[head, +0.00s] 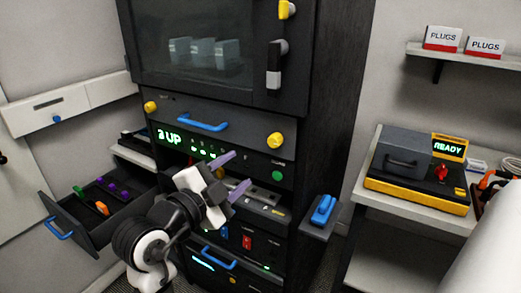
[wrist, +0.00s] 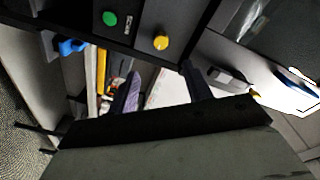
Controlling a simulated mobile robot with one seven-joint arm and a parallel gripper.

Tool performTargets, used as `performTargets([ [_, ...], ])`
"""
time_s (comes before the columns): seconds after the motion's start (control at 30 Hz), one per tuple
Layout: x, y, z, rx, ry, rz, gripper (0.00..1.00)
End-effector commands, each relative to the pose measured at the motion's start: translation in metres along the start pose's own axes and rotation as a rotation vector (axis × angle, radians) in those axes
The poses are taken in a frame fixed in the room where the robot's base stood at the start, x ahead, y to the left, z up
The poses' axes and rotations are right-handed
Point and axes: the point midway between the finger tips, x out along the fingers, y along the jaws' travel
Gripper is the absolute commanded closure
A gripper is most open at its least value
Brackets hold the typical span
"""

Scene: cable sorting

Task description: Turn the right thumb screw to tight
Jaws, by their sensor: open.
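The right thumb screw (head: 276,140) is a yellow knob at the right end of the dark panel with the blue handle (head: 203,123). A yellow knob (wrist: 160,42) in the wrist view, near the green button, looks like the same screw. The left thumb screw (head: 150,107) is at the panel's other end. My gripper (head: 240,170) is open and empty, its two purple-grey fingers spread, below and left of the right screw and apart from it. In the wrist view my gripper (wrist: 163,92) has the knob beyond its fingertips. The screw's tightness cannot be told.
A green button (head: 277,175) sits below the right screw, with a lit "3 UP" display (head: 169,136) to the left. An open drawer (head: 85,236) juts out at left. A blue item on a side shelf (head: 321,212) sticks out at right. The cabinet door (head: 215,50) is above.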

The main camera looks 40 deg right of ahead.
Motion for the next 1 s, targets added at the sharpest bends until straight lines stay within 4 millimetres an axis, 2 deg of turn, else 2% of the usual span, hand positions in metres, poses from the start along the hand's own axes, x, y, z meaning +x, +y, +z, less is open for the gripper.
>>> performTargets([
  [0.17, 0.026, -0.002, -0.002, -0.003, 0.002, 0.003, 0.51],
  [0.4, 0.078, -0.003, -0.002, -0.004, 0.000, 0.001, 0.51],
  [0.6, 0.113, -0.003, -0.001, -0.002, -0.001, -0.001, 0.51],
  [0.8, 0.130, -0.002, 0.000, -0.002, -0.002, -0.004, 0.51],
  [1.0, 0.134, -0.002, 0.001, -0.001, -0.003, -0.004, 0.51],
])
